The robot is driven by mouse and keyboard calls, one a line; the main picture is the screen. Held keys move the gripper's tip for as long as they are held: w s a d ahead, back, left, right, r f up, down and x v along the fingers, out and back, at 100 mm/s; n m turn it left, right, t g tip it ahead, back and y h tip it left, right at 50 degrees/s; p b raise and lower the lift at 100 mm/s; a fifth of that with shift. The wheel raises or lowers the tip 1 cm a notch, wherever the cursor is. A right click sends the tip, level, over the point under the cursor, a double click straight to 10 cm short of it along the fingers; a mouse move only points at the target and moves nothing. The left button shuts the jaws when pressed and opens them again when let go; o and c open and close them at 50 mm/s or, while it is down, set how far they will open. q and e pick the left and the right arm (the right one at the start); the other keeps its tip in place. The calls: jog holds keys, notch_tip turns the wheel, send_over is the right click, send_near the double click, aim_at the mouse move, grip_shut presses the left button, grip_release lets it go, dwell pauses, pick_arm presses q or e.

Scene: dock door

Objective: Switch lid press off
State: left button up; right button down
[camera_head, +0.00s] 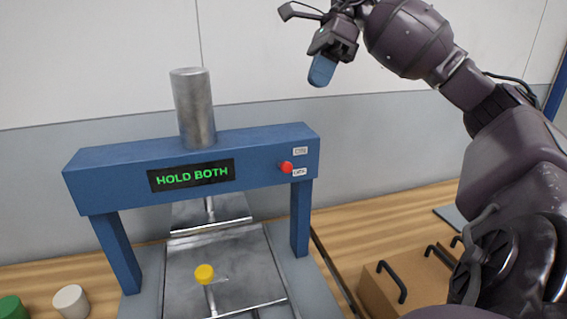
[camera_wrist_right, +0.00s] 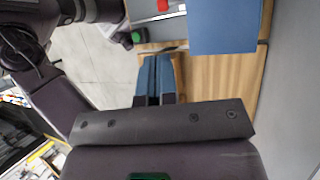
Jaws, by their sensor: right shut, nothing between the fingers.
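The lid press is a blue frame (camera_head: 110,185) with a metal cylinder (camera_head: 194,108) on top and a display (camera_head: 191,175) lit green with "HOLD BOTH". A red switch knob (camera_head: 286,167) sits at the right end of its crossbar, between two small white labels too small to read surely. My right gripper (camera_head: 321,70) hangs above and right of the crossbar, apart from the knob, its blue fingers together and empty. The shut fingers (camera_wrist_right: 155,77) also show in the right wrist view, with a blue block (camera_wrist_right: 222,25), apparently the press, beyond. My left gripper is out of view.
A yellow knob (camera_head: 204,273) stands over the press's metal plate (camera_head: 250,270). A white cylinder (camera_head: 71,302) and a green one (camera_head: 11,308) are at lower left. A brown box with black handles (camera_head: 405,285) is at lower right. The wall stands behind.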

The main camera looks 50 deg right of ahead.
jog(key=f, duration=0.1)
send_near(283, 166)
jog(key=d+x, duration=0.1)
jog(key=x, duration=0.5)
jog(key=shift+f, duration=0.55)
jog(key=shift+a+f, duration=0.1)
jog(key=shift+a, duration=0.05)
dwell(0.4)
jog(key=f+t+h, duration=0.1)
jog(key=s+f+n+t+h, duration=0.1)
jog(key=t, duration=0.1)
jog(key=shift+s+a+t, duration=0.2)
jog(key=shift+a+t, duration=0.1)
jog(key=shift+a, duration=0.05)
jog(key=shift+r, duration=0.1)
